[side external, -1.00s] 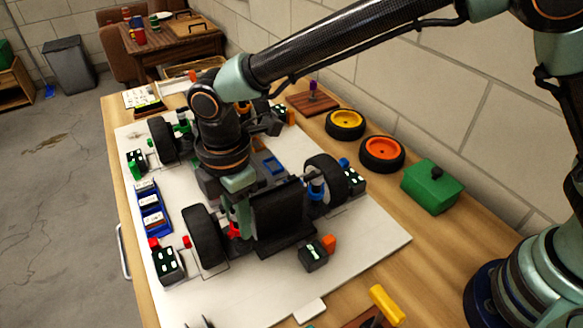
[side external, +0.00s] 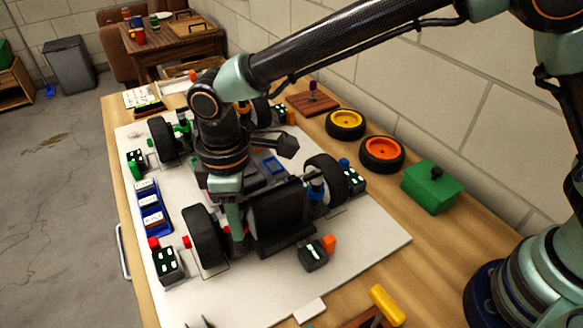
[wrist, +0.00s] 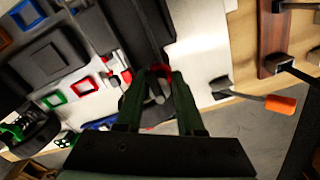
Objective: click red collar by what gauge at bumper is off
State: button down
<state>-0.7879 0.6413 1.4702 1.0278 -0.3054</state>
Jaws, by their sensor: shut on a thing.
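The racecar chassis stands on a white board (side external: 340,262), with a black tyre (side external: 203,237) at its near left corner. My gripper (side external: 238,243) is down between that tyre and the dark bodywork (side external: 275,215). In the wrist view my gripper (wrist: 160,88) is shut on the red collar (wrist: 160,69), which shows as a red band around a dark shaft at the fingertips. The collar is hidden in the side view. A black gauge (side external: 167,264) with lit white-green marks stands at the near left corner; its exact reading is too small to tell.
Other gauges stand by the other corners, one near right (side external: 313,253). A blue tray (side external: 151,208) lies left. An orange wheel (side external: 382,153), a yellow wheel (side external: 345,124) and a green box (side external: 432,186) line the right side. The board's front is mostly clear.

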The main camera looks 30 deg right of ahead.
jog(key=shift+m, duration=1.1)
jog(key=c, duration=0.5)
grip_release()
notch_tip(320, 180, up, 12)
jog(key=shift+f, duration=0.1)
